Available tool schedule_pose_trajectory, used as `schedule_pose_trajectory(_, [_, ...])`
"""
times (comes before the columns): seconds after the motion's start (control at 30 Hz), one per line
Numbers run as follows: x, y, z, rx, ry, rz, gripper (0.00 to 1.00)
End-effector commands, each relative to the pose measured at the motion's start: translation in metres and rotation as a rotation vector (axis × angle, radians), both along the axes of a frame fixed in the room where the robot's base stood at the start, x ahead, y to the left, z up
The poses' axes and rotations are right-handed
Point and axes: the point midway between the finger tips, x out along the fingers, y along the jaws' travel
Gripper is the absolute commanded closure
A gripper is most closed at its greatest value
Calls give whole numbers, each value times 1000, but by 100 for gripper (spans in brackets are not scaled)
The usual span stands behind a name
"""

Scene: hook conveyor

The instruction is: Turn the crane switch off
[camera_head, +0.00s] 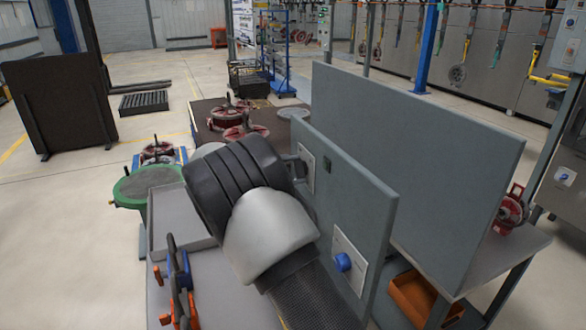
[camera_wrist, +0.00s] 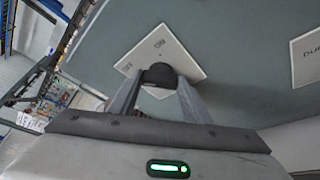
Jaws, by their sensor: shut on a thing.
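The crane switch has a white plate (camera_wrist: 170,52) on a grey-green panel, with ON and OFF lettering and a dark round knob (camera_wrist: 158,73). My gripper (camera_wrist: 158,86) is shut on this knob, one finger on each side. The knob's pointing direction is hidden or too dark to tell. In the head view, a white switch plate (camera_head: 308,166) shows on the upright panel just beyond my wrist. There my arm hides most of the gripper and the knob.
A second plate with a blue knob (camera_head: 343,262) sits nearer on the same panel (camera_head: 364,205). A larger grey panel (camera_head: 410,140) stands behind. Hooks with orange parts (camera_head: 178,285) lie left of my arm. An orange bin (camera_head: 415,297) is low at right.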

Motion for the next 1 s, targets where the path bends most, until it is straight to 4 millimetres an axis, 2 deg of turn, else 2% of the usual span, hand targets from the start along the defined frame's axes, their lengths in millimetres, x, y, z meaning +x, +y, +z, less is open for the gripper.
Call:
schedule_pose_trajectory(0.27, [0, 0, -1, -2, 4, 0, 79])
schedule_pose_trajectory(0.3, [0, 0, -1, -2, 4, 0, 55])
schedule_pose_trajectory(0.4, [0, 0, -1, -2, 4, 0, 38])
schedule_pose_trajectory(0.77, [-2, 3, 1, -1, 1, 2, 38])
schedule_pose_trajectory(0.87, [-8, 11, 3, 1, 0, 3, 38])
schedule_pose_trajectory(1.0, [-25, 32, 9, 1, 1, 4, 38])
